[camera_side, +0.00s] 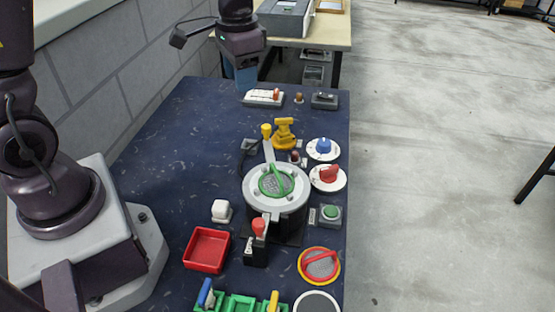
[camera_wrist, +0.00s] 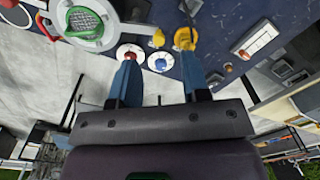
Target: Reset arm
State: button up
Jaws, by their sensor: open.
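My gripper (camera_side: 246,76) hangs above the far edge of the dark blue table (camera_side: 190,130) in the side view, with its blue fingers pointing down. In the wrist view my gripper (camera_wrist: 157,50) shows two blue fingers spread apart with nothing between them. It is open, empty and apart from the things on the table.
A round grey device with a green handle (camera_side: 276,181) stands mid-table. A yellow fixture (camera_side: 284,132), blue knob (camera_side: 323,147) and red knob (camera_side: 328,174) are near it. A red tray (camera_side: 207,250) lies nearer. A white switch box (camera_side: 263,98) lies far. A wall (camera_side: 120,70) flanks the left.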

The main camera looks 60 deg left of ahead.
jog(key=s+d+r+t, duration=0.2)
jog(key=s+r, duration=0.3)
jog(key=s, duration=0.2)
jog(key=s+d+r+n+t, duration=0.1)
jog(key=s+d+r+t, duration=0.2)
jog(key=s+r, duration=0.3)
jog(key=s, duration=0.2)
jog(key=shift+s+t, duration=0.3)
jog(key=shift+o, duration=0.4)
jog(key=shift+d+r, duration=0.1)
dwell(0.6)
